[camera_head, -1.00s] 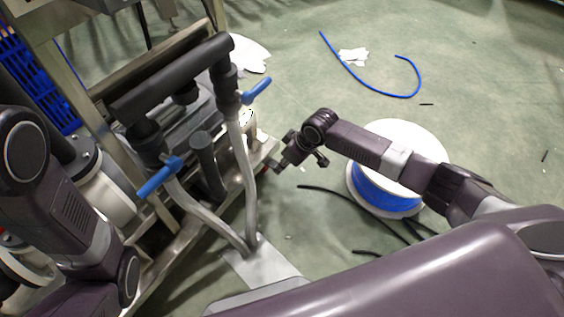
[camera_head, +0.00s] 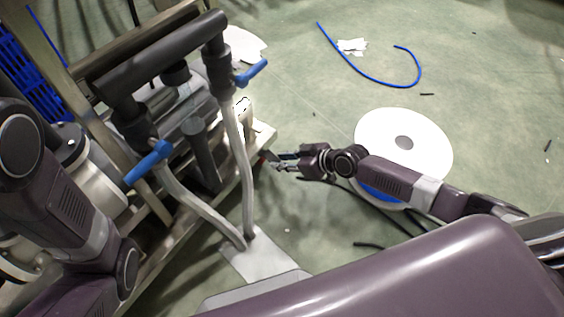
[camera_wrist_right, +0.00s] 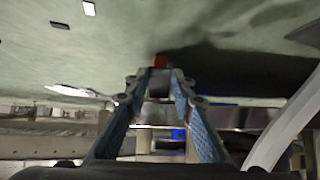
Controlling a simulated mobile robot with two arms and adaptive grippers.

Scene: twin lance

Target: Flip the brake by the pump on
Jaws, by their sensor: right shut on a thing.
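A small red piece, seemingly the brake, shows at the near right corner of the pump's metal frame in the head view (camera_head: 262,155), and as a red tab (camera_wrist_right: 160,61) in the right wrist view. My right gripper (camera_head: 274,161) reaches this corner from the right. In the wrist view its two blue-grey fingers (camera_wrist_right: 158,84) converge on a dark part just below the red tab, shut with a small gap between the tips. How far the brake is tilted cannot be told. My left arm is at the left edge; its gripper is out of view.
The pump frame has a black handlebar (camera_head: 155,62), blue levers (camera_head: 148,162) and bent grey tubes (camera_head: 240,190) left of the gripper. A white cable spool (camera_head: 425,140) stands behind my right forearm. Dark cables lie on the floor. Green floor (camera_head: 310,95) is open beyond.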

